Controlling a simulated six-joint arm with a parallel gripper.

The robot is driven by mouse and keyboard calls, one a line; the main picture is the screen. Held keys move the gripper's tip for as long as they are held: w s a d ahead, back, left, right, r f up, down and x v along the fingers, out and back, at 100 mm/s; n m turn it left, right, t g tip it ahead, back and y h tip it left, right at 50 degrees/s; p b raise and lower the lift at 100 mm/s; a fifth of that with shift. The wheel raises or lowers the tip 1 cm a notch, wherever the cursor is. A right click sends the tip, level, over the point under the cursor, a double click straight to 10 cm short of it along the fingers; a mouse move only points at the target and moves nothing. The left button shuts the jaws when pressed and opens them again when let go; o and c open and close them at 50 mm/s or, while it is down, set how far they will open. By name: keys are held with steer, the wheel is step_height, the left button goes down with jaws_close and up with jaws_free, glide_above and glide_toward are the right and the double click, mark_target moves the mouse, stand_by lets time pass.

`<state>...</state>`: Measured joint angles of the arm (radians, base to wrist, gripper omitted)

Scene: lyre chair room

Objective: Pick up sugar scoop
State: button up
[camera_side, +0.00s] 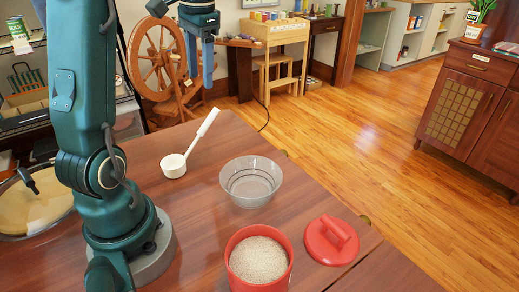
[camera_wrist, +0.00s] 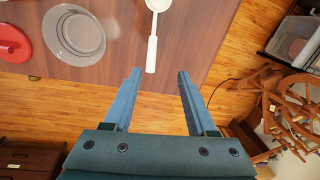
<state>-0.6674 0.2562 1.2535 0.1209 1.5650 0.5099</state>
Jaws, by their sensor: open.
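The white sugar scoop (camera_side: 187,150) lies on the wooden table (camera_side: 112,150), its round cup towards the left and its handle slanting up to the right. In the wrist view the scoop (camera_wrist: 152,50) shows at the top, its handle end pointing down towards the gap between my fingers. My gripper (camera_side: 202,82) is open and empty, above the far end of the table and apart from the scoop. In the wrist view both fingers of my gripper (camera_wrist: 157,72) are spread wide with nothing between them.
A clear glass bowl (camera_side: 251,182) stands right of the scoop. A red canister (camera_side: 259,262) of pale grains stands in front, its red lid (camera_side: 331,240) beside it. A spinning wheel (camera_side: 160,60) stands on the floor beyond the table.

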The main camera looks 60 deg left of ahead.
mark_target(207, 128)
step_height(207, 128, down, 11)
steer(key=shift+f, duration=0.15)
steer(key=shift+s+a+f, duration=0.1)
steer(key=shift+a+f, duration=0.1)
steer(key=shift+f, duration=1.15)
steer(key=shift+a+f, duration=0.15)
steer(key=shift+f, duration=1.15)
jaws_close()
